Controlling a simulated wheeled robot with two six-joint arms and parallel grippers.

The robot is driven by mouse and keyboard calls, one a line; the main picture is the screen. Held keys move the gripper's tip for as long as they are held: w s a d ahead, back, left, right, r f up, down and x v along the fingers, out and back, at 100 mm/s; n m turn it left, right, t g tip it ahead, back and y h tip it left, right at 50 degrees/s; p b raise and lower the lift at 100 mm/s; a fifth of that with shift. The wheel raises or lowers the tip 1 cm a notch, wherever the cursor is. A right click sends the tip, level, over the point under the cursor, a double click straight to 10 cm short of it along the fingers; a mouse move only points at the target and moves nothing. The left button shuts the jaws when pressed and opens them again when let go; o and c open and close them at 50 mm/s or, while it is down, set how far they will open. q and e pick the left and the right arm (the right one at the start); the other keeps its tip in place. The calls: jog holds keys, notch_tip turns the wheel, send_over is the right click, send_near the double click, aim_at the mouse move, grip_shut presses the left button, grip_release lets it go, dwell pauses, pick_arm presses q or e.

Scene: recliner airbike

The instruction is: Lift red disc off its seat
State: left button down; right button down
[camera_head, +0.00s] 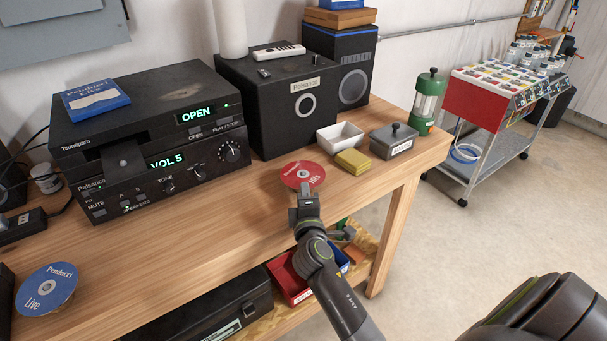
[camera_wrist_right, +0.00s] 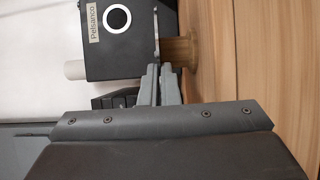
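I see no clear gap between disc and seat. My right gripper (camera_head: 304,188) reaches the disc's near edge. In the right wrist view its fingers (camera_wrist_right: 159,70) are close together, one on each side of the disc's edge. My left gripper is out of view.
A black player (camera_head: 140,110) and a speaker (camera_head: 285,105) stand behind. A white dish (camera_head: 340,137), yellow block (camera_head: 352,160), grey lidded box (camera_head: 392,141) and green lantern (camera_head: 428,100) are to the right. A blue disc (camera_head: 46,288) is at the left. The bench (camera_head: 190,235) is clear in front.

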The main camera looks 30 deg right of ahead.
jog(key=shift+r+p, duration=0.7)
jog(key=shift+r, duration=0.05)
dwell(0.4)
jog(key=shift+r+p, duration=1.4)
jog(key=shift+r, duration=0.1)
